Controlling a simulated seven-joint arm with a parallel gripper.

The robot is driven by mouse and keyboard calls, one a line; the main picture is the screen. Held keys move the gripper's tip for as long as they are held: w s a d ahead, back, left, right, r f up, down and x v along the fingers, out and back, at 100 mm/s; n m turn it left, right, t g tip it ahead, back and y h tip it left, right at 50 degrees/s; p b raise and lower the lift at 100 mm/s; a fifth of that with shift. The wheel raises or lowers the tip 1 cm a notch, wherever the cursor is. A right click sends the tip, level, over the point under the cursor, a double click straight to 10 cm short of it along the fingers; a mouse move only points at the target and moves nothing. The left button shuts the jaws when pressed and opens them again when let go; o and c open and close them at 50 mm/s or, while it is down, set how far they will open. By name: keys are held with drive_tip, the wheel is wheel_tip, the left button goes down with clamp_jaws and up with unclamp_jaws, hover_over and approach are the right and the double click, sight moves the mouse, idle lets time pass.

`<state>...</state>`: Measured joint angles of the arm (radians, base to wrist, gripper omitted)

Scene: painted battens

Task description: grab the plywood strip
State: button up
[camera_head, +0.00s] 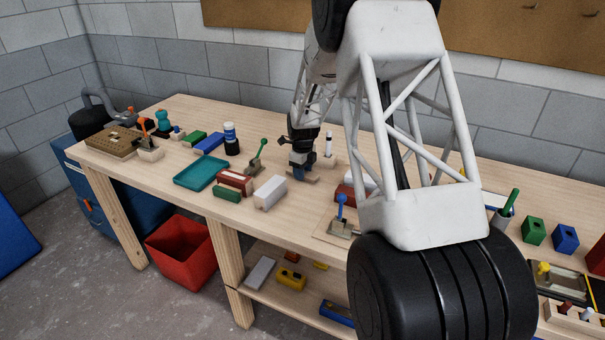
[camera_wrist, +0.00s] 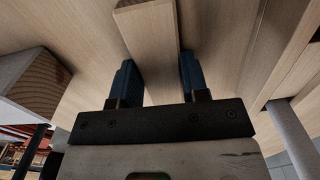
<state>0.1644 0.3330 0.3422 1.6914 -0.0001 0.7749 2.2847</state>
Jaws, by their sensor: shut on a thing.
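The plywood strip (camera_wrist: 148,38) is pale wood and shows in the wrist view between the two blue fingers of my gripper (camera_wrist: 158,80). In the head view my gripper (camera_head: 299,170) is low over the middle of the workbench. It is shut on the strip, whose end (camera_head: 313,180) shows beside the fingers. The fingers hide part of the strip there. I cannot tell whether the strip still touches the bench top.
On the workbench (camera_head: 160,165), a white block (camera_head: 270,192), a red block (camera_head: 235,181) and a teal tray (camera_head: 200,174) lie left of my gripper. A green-handled piece (camera_head: 257,157) stands close by. A white-topped piece (camera_head: 328,148) stands just right. My arm hides much of the right side.

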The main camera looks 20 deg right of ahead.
drive_tip(key=shift+r, duration=0.75)
wheel_tip(320, 180, up, 2)
drive_tip(key=shift+r, duration=0.15)
drive_tip(key=s, duration=0.5)
drive_tip(key=s+a, duration=0.1)
drive_tip(key=s, duration=0.4)
drive_tip(key=s+a+r, duration=0.1)
drive_tip(key=s, duration=0.4)
drive_tip(key=shift+s+a+r, duration=0.1)
drive_tip(key=shift+s+a, duration=0.15)
drive_tip(key=shift+s, duration=0.1)
